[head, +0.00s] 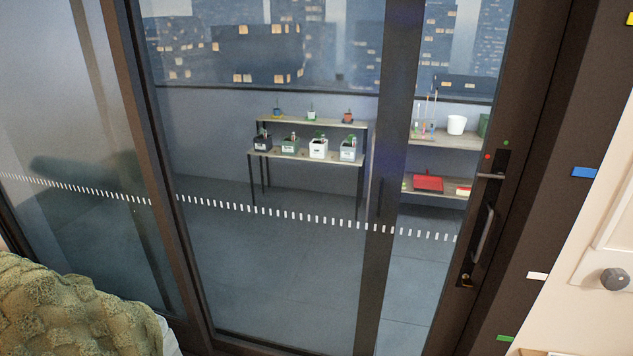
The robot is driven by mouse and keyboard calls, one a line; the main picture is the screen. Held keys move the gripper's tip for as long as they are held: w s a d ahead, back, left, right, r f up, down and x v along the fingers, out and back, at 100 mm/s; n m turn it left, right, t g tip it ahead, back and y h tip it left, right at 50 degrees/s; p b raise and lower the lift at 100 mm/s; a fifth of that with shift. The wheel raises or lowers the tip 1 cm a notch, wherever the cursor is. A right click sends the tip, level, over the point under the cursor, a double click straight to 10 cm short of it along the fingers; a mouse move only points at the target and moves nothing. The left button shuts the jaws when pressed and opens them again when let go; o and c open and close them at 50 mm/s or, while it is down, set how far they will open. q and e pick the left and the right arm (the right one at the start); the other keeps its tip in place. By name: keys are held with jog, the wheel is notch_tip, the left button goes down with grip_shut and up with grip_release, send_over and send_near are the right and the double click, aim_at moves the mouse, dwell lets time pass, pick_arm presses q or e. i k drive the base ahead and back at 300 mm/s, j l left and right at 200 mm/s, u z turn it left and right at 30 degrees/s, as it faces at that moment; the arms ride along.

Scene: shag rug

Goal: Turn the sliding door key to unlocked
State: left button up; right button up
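The sliding glass door (290,270) has a dark frame. On its right stile is a black lock plate with a short silver lever (490,176) lying about level. A red dot (487,156) sits above the lever on the left and a green dot (506,143) sits higher to its right. Below is a long vertical door handle (484,232). A small gold-coloured piece (466,281) shows at the plate's bottom; I cannot tell whether it is a key. Neither of my grippers is in view.
A green knitted throw (70,305) lies at the lower left. A white cabinet with a round grey knob (614,279) stands at the right. Coloured tags, one blue (584,172), mark the dark wall edge. Behind the glass are shelves with potted plants (318,148).

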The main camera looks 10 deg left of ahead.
aim_at(465, 282)
jog(key=i+l, duration=0.3)
jog(key=l, duration=0.15)
jog(key=i+l, duration=0.3)
jog(key=l, duration=0.15)
jog(key=i+l, duration=0.25)
jog(key=l, duration=0.2)
